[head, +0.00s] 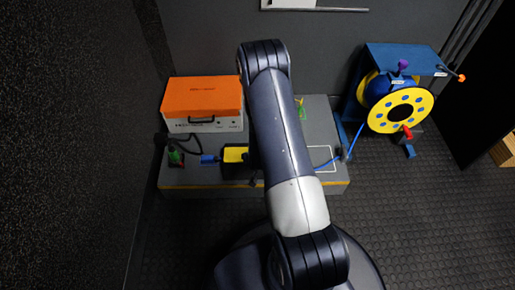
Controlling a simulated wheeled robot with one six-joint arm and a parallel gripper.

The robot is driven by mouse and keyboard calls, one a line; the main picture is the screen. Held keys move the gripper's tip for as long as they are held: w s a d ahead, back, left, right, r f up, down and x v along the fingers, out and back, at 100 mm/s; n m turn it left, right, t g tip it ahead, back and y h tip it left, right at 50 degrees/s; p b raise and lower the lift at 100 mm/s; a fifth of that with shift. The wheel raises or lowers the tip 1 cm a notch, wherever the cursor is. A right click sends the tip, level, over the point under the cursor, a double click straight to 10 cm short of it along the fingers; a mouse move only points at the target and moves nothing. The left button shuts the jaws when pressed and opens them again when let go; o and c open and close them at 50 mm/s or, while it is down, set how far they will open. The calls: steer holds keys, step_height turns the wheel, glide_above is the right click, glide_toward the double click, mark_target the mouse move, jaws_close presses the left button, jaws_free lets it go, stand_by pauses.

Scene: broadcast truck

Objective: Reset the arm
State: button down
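My arm rises from the bottom of the head view and bends at a dark elbow near the top middle. The part past the elbow is mostly hidden behind the upper link. A small dark piece just left of that link, over the low grey bench (200,177), may belong to my gripper. I cannot make out its fingers or whether it holds anything.
On the bench stand an orange-topped case (203,97), a yellow and black block (235,155) with a blue plug (209,159), and a green item (176,157). A yellow-blue cable reel (417,95) stands under a blue stand (408,55) at right. Floor at lower right is clear.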

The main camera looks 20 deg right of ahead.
steer(key=shift+s+a+f, duration=0.1)
steer(key=shift+s+a, duration=0.2)
steer(key=shift+s, duration=0.45)
steer(key=shift+s+a+f, duration=0.1)
steer(key=shift+s+a, duration=0.15)
steer(key=shift+s, duration=0.5)
steer(key=w+d+b, duration=0.1)
steer(key=w, duration=0.1)
steer(key=w+d+f+b, duration=0.1)
steer(key=w, duration=0.2)
steer(key=w+d, duration=0.1)
steer(key=w, duration=0.2)
steer(key=shift+d+f+b, duration=0.15)
steer(key=shift+f+b, duration=0.25)
steer(key=shift+s+f+g, duration=0.2)
steer(key=shift+f+g, duration=0.1)
steer(key=shift+f, duration=0.1)
steer(key=shift+s+a, duration=0.1)
steer(key=shift+a, duration=0.1)
